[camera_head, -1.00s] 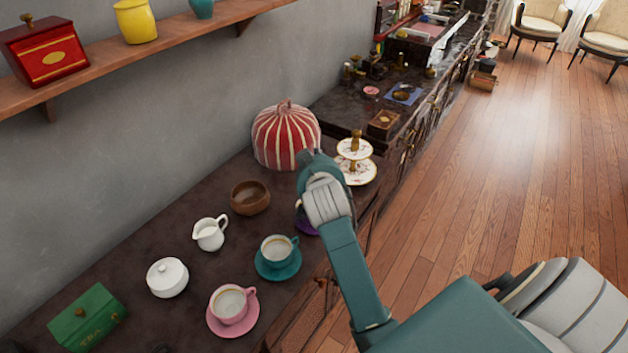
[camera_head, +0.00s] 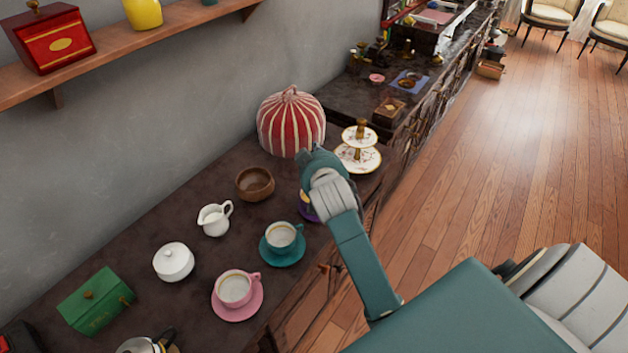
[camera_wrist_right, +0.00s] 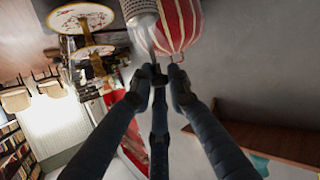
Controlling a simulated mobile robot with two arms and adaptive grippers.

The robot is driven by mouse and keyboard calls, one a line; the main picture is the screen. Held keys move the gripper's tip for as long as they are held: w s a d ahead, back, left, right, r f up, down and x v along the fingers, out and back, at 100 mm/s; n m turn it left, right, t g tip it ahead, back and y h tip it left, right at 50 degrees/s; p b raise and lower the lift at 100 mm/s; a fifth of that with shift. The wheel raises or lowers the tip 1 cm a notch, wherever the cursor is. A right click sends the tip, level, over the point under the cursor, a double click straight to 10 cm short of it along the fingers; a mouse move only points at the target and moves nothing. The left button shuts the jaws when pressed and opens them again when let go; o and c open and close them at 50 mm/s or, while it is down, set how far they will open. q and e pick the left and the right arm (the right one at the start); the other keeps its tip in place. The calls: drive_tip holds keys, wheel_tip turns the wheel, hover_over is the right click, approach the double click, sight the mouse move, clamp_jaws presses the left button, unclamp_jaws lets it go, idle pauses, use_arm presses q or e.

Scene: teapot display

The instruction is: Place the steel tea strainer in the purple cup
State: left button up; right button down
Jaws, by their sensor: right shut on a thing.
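The steel tea strainer (camera_wrist_right: 138,12) shows at the top of the right wrist view as a grey perforated bowl with a thin handle. My right gripper (camera_wrist_right: 160,76) is shut on its handle. In the head view my right arm and wrist hide the fingertips and the strainer. The purple cup (camera_head: 306,206) shows only as a sliver behind my right wrist, on the dark counter right of the teal cup. My wrist stands above or in front of it; the exact gap cannot be told. My left gripper is not in view.
A teal cup (camera_head: 281,237) and a pink cup (camera_head: 235,288) stand on saucers nearby. A wooden bowl (camera_head: 254,184), white creamer (camera_head: 214,219), striped cozy (camera_head: 291,124) and tiered stand (camera_head: 358,158) are close around. The counter's front edge runs under my arm.

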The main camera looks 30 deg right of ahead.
wheel_tip(320, 180, down, 10)
drive_tip(key=shift+f, duration=0.1)
idle(0.4)
drive_tip(key=shift+f, duration=0.2)
drive_tip(key=c, duration=1.7)
unclamp_jaws()
drive_tip(key=shift+r, duration=0.1)
drive_tip(key=shift+o, duration=0.2)
drive_tip(key=shift+r, duration=0.1)
drive_tip(key=b+v, duration=0.1)
drive_tip(key=v, duration=1.1)
